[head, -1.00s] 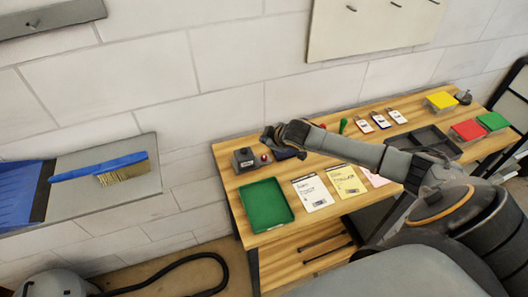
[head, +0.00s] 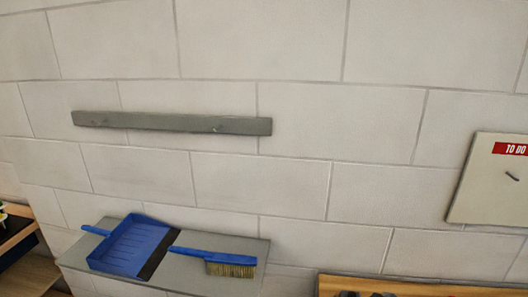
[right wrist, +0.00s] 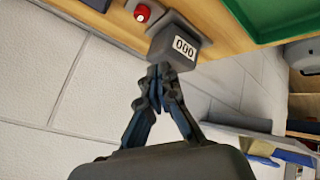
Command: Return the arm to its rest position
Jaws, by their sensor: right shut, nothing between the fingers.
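My right gripper (right wrist: 164,74) is in the right wrist view. Its two dark fingers meet at the tips, with nothing between them. The tips are at or close to a grey box with a "000" counter (right wrist: 180,48); I cannot tell if they touch it. A red button (right wrist: 142,13) is beside the counter. In the head view, dark shapes at the bottom edge over the bench are too cut off to identify. My left gripper is in neither view.
A wooden bench (head: 430,289) shows at the head view's lower right. A wall shelf (head: 205,276) holds a blue dustpan (head: 130,247) and a brush (head: 215,258). A grey rail (head: 170,122) and a board (head: 490,190) are on the wall. A green tray (right wrist: 285,18) is on the bench.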

